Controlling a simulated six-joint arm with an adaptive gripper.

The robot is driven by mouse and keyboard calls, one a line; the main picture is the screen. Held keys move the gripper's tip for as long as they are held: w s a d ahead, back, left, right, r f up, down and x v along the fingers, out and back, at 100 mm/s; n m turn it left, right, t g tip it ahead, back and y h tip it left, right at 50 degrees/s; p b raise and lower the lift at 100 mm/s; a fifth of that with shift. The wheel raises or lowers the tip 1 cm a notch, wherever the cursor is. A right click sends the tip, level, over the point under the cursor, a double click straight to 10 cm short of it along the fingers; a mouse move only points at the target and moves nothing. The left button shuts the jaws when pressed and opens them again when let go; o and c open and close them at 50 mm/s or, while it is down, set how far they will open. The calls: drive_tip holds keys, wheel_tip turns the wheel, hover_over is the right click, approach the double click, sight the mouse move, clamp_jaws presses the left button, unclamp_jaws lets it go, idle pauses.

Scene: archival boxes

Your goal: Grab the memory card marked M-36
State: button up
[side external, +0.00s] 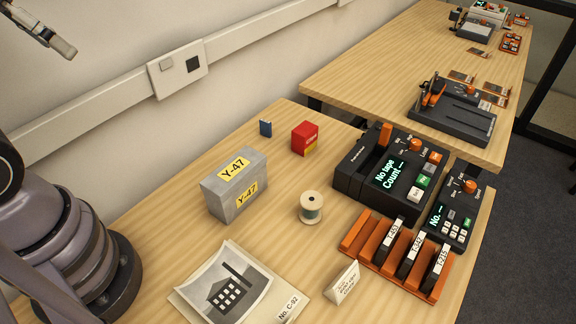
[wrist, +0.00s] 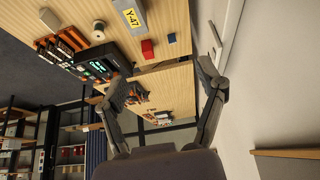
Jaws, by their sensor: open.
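A small blue card-like piece (side external: 265,127) stands upright on the near table, behind the grey box and left of the red box. It also shows in the wrist view (wrist: 172,38), near the red box. No M-36 marking is readable on it or elsewhere, so I cannot tell whether it is the memory card. My gripper (side external: 50,36) is partly in view at the top left of the side view, high above and apart from the tables. In the wrist view my gripper (wrist: 160,78) has its fingers spread wide with nothing between them.
A grey box marked Y-47 (side external: 234,189), a red box (side external: 305,138) and a spool (side external: 311,208) stand on the near table (side external: 165,232). A black tape machine (side external: 372,190) and orange rack (side external: 362,235) are at right. The wall (side external: 90,70) runs behind.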

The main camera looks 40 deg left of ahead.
drive_tip(key=w+f+t, duration=0.1)
drive_tip(key=w+f, duration=0.2)
drive_tip(key=w, duration=1)
drive_tip(key=t, duration=0.6)
hover_over(264, 123)
drive_tip(key=s, duration=1.2)
wheel_tip(264, 123, down, 30)
drive_tip(key=x, duration=0.8)
drive_tip(key=shift+w+d+f, duration=0.1)
drive_tip(key=shift+w+f, duration=0.05)
drive_tip(key=shift+w, duration=0.2)
drive_tip(key=x, duration=0.5)
drive_tip(key=shift+w, duration=0.15)
drive_tip(key=shift+r, duration=0.2)
drive_tip(key=c, duration=1.1)
